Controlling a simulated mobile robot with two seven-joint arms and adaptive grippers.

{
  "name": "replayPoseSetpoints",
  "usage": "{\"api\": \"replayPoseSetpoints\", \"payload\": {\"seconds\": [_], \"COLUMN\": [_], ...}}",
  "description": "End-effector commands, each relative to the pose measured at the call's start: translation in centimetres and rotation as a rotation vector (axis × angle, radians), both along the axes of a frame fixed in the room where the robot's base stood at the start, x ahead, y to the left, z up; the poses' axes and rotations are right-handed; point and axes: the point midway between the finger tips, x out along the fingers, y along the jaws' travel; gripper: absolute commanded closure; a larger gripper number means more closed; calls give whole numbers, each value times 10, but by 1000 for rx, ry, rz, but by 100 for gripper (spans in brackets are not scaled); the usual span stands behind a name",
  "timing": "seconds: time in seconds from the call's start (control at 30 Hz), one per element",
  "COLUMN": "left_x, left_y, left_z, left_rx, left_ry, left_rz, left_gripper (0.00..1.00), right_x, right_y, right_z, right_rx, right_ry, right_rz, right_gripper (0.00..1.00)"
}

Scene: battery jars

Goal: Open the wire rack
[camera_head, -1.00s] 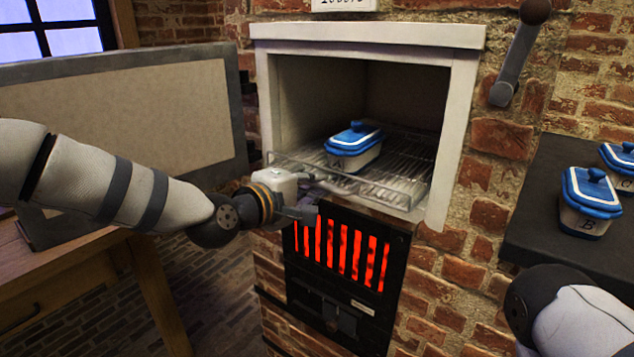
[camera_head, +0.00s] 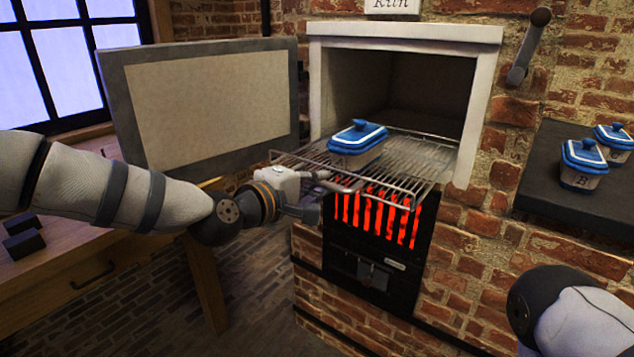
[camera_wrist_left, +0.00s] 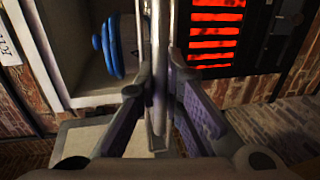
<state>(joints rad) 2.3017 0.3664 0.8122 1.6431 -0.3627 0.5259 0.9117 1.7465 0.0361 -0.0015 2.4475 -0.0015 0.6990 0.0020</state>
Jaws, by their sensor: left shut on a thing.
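The wire rack (camera_head: 410,168) sticks part way out of the open kiln chamber (camera_head: 400,92) in the head view. A blue-lidded dish marked A (camera_head: 357,146) sits on it. My left gripper (camera_head: 322,182) is at the rack's front edge, and its jaws are shut on that edge. In the left wrist view the rack (camera_wrist_left: 160,65) shows as a thin edge-on strip running between the two fingers (camera_wrist_left: 158,112). The blue-lidded dish also shows there (camera_wrist_left: 110,48). My right arm comes in at the bottom right of the head view, but its gripper is out of the picture.
The kiln door (camera_head: 205,110) stands swung open at the left. Glowing red bars (camera_head: 378,215) lie below the rack. Two more blue-lidded dishes (camera_head: 584,165) stand on a dark shelf (camera_head: 545,190) at the right. A wooden table (camera_head: 60,262) is at the left.

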Motion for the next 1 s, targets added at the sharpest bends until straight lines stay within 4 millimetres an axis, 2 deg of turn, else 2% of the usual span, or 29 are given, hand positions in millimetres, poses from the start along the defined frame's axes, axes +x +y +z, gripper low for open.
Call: {"api": "replayPoseSetpoints", "payload": {"seconds": [0.37, 0.4, 0.43, 0.77, 0.87, 1.0], "left_x": [0, 0, 0, -2, -13, -44], "left_y": [0, 0, 0, 2, 11, 33], "left_z": [1, 1, 1, 1, 4, 13], "left_rx": [-1, -1, -1, -1, -1, -3], "left_ry": [-2, -2, -2, -1, 0, -1], "left_rz": [0, 0, 1, 0, 2, 1], "left_gripper": [100, 89, 83, 83, 83, 83], "right_x": [0, 0, 0, 0, 0, 0], "right_y": [0, 0, 0, 0, 0, 0], "right_z": [0, 0, 0, 0, 0, 0], "right_rx": [0, 0, 0, 0, 0, 0], "right_ry": [-1, -1, -1, 0, 0, 0], "right_rz": [0, 0, 0, 0, 0, 0], "right_gripper": [60, 60, 60, 60, 60, 60]}}
